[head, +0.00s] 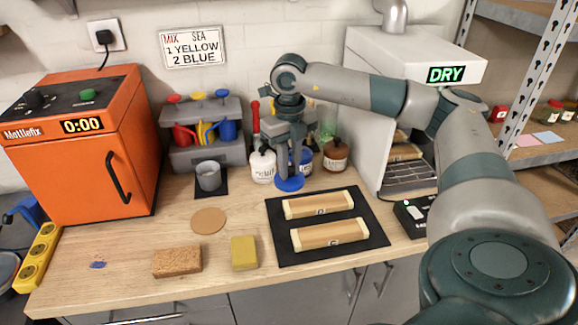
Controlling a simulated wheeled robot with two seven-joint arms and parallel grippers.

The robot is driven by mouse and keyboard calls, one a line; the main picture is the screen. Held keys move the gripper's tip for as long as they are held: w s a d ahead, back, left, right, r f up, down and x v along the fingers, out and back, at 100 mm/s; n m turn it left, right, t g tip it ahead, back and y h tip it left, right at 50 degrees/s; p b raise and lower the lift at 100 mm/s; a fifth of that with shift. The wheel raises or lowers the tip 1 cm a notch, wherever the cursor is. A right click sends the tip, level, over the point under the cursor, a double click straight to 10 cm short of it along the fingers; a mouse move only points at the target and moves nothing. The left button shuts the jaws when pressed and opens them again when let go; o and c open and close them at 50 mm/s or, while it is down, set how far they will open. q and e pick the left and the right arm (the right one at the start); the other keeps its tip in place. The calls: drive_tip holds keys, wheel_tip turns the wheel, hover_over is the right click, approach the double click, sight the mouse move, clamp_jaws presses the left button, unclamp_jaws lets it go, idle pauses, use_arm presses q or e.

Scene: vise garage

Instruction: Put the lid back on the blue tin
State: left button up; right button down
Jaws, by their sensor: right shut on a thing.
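My right gripper (289,172) reaches in from the right and points down over the back middle of the workbench. It is shut on the blue lid (289,185), a flat round disc just below its fingertips. The blue tin (306,158) stands behind and slightly right of the fingers, partly hidden by them. The lid shows in front of the tin, apart from its top; its exact height above the bench is hard to tell. My left gripper is not in view.
A white jar (263,167) stands close left of the gripper, and a brown jar (335,155) stands right of the tin. A black mat (374,222) with two wooden pieces lies in front. A grey cup (209,177) stands left.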

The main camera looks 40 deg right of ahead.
drive_tip(key=shift+a, duration=0.1)
drive_tip(key=shift+a+f+n, duration=0.2)
drive_tip(key=shift+a+n, duration=0.4)
drive_tip(key=shift+n, duration=0.2)
drive_tip(key=s+a+f+n, duration=0.1)
drive_tip(key=a+n, duration=0.5)
drive_tip(key=n, duration=0.2)
drive_tip(key=s+a+f+n, duration=0.1)
drive_tip(key=a+n, duration=0.5)
drive_tip(key=n, duration=0.3)
drive_tip(key=s+a+f+n, duration=0.1)
drive_tip(key=a+n, duration=0.5)
drive_tip(key=n, duration=0.3)
drive_tip(key=shift+s+a+f, duration=0.15)
drive_tip(key=shift+s+a, duration=0.1)
drive_tip(key=shift+s, duration=0.15)
drive_tip(key=s+a+n, duration=0.3)
drive_tip(key=a+n, duration=0.2)
drive_tip(key=n, duration=0.5)
drive_tip(key=shift+s+a+f, duration=0.2)
drive_tip(key=shift+a+f, duration=0.15)
